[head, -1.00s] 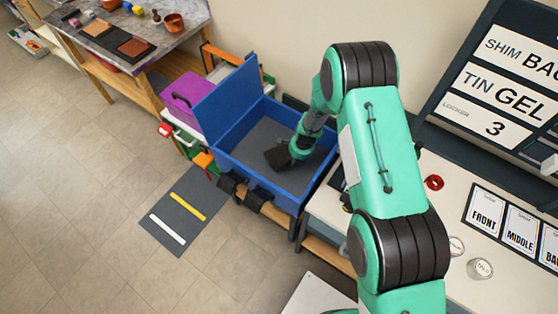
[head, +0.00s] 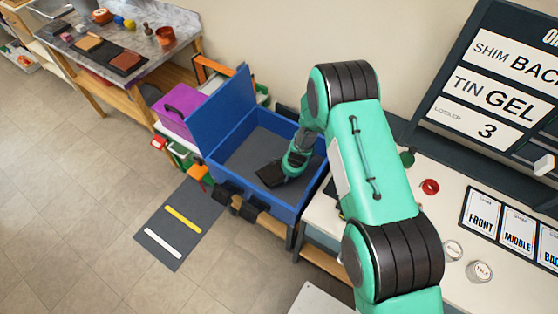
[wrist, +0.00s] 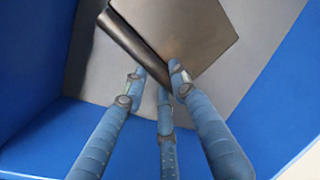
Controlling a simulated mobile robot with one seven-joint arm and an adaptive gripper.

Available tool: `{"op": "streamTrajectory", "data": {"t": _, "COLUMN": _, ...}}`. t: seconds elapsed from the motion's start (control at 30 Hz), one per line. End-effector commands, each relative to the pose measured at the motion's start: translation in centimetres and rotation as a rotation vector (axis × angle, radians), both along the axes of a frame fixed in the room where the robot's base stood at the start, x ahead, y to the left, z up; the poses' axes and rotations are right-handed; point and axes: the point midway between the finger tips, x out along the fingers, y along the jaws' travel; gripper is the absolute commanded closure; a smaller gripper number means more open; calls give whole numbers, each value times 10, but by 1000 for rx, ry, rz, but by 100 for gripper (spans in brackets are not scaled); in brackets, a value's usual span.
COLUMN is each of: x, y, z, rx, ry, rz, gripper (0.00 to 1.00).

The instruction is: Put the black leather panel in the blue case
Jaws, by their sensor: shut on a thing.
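The blue case (head: 252,188) stands open in the head view, its lid (head: 226,112) raised on the left side. Its floor is grey. My gripper (head: 287,178) reaches down inside the case and is shut on the black leather panel (head: 269,176). The panel is a small dark slab inside the case walls, close to the floor; I cannot tell whether it touches. Blue walls show on both sides.
A purple box (head: 178,108) stands left of the case. A grey mat (head: 180,235) is on the floor.

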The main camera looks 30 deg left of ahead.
Motion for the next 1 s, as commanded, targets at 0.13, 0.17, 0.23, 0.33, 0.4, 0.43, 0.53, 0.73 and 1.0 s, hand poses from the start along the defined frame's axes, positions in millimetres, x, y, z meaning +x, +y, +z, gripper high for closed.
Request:
{"op": "streamTrajectory", "data": {"t": 0.13, "x": 11, "y": 10, "z": -1, "rx": 1, "ry": -2, "rz": 1, "gripper": 100}}
{"op": "streamTrajectory", "data": {"t": 0.17, "x": 13, "y": 12, "z": -2, "rx": 0, "ry": -1, "rz": 1, "gripper": 100}}
{"op": "streamTrajectory", "data": {"t": 0.23, "x": 21, "y": 20, "z": -3, "rx": 1, "ry": -2, "rz": 1, "gripper": 100}}
{"op": "streamTrajectory", "data": {"t": 0.33, "x": 32, "y": 30, "z": -4, "rx": 1, "ry": -2, "rz": 1, "gripper": 100}}
{"op": "streamTrajectory", "data": {"t": 0.4, "x": 39, "y": 37, "z": -6, "rx": 0, "ry": -1, "rz": 0, "gripper": 100}}
{"op": "streamTrajectory", "data": {"t": 0.43, "x": 43, "y": 41, "z": -6, "rx": 1, "ry": -2, "rz": 0, "gripper": 100}}
{"op": "streamTrajectory", "data": {"t": 0.53, "x": 55, "y": 52, "z": -8, "rx": 0, "ry": -2, "rz": 0, "gripper": 100}}
{"op": "streamTrajectory", "data": {"t": 0.73, "x": 78, "y": 73, "z": -12, "rx": 1, "ry": -1, "rz": 0, "gripper": 100}}
{"op": "streamTrajectory", "data": {"t": 1.0, "x": 103, "y": 98, "z": -14, "rx": 1, "ry": -1, "rz": 0, "gripper": 100}}
